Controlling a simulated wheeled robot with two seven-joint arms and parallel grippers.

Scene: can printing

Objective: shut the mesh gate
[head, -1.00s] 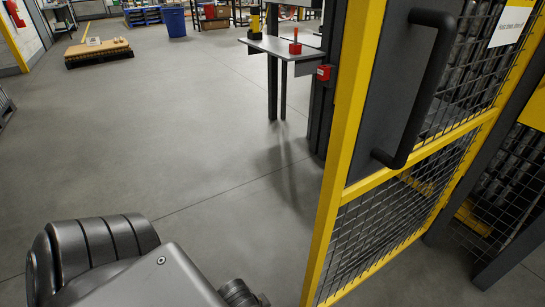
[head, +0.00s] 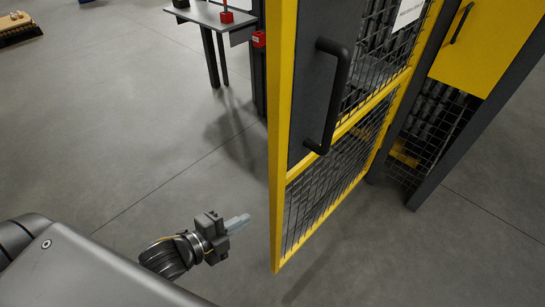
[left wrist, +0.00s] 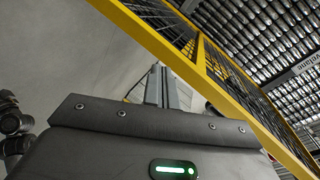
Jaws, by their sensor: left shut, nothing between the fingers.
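The mesh gate (head: 281,150) has a yellow frame, black mesh and a dark panel with a black bar handle (head: 337,95). It stands open, swung out from the dark post at the right. My left gripper (head: 242,222) is shut and empty, low and to the left of the gate's free edge, apart from it. In the left wrist view the gripper fingers (left wrist: 161,88) point up toward the yellow gate frame (left wrist: 165,45), with no contact that I can make out. My right gripper is out of view.
A small grey table (head: 215,15) with a red item (head: 226,16) stands behind the gate at the top. A loaded pallet (head: 18,30) sits far left. A dark post (head: 455,145) and a yellow panel (head: 475,45) stand at the right. The floor left of the gate is clear.

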